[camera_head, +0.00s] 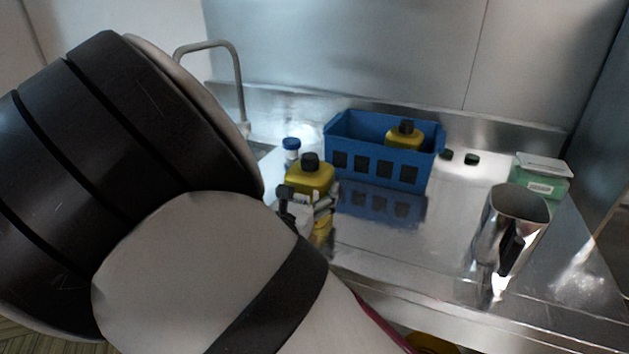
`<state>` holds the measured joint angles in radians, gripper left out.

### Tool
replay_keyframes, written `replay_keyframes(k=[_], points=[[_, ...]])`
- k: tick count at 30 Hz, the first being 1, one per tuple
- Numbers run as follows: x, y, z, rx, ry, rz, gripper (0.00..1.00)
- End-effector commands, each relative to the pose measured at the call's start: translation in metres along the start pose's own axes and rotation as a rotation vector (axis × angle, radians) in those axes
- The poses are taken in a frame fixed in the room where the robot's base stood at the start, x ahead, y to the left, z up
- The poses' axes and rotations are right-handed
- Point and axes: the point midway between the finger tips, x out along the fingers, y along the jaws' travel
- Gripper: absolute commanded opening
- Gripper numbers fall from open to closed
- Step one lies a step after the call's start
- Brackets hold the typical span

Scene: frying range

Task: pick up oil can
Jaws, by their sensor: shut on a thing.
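A yellow oil can (310,178) with a black cap stands upright on the steel counter, in front of the blue crate's left end. My gripper (312,205) is shut on its lower body, and the fingers hide part of it. Whether the can touches the counter cannot be told. A second yellow can (405,136) with a black cap sits inside the blue crate (375,162). My arm fills the left of the view.
A small bottle with a blue cap (291,146) stands behind the held can. Two black caps (471,159) lie right of the crate. A metal jug (508,228) and a green box (541,178) stand at the right. A faucet (238,75) rises behind my arm. The middle counter is clear.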

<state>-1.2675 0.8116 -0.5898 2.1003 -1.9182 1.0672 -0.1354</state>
Motion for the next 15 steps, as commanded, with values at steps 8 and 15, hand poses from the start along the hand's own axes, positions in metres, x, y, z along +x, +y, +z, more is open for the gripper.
replay_keyframes(k=[8, 15], points=[[0.0, 0.0, 0.005, 0.001, -0.001, -0.001, 0.36], [-0.001, -0.001, 0.023, 0.003, -0.002, -0.002, 0.36]])
